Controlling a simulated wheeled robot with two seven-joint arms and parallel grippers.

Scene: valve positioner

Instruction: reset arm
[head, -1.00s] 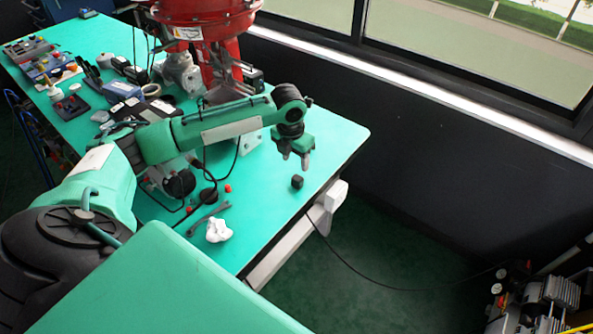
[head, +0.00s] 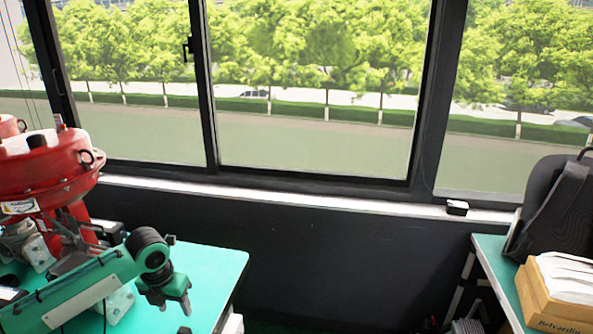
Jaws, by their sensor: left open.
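My left gripper (head: 175,306) hangs at the end of my green left arm, which comes in from the lower left. It points down above the right end of the green-topped workbench (head: 218,265). Its two fingers are apart and nothing shows between them. The red valve actuator (head: 45,172) stands on the bench at the left edge, behind my arm. My right gripper is out of the frame. The small parts in front of my gripper are below the picture's edge.
A second green-topped bench (head: 490,250) at the right carries a box of papers (head: 555,300) and a black bag (head: 550,205). Dark wall and a white window sill (head: 300,198) run behind. A small dark object (head: 457,208) sits on the sill. A gap separates the benches.

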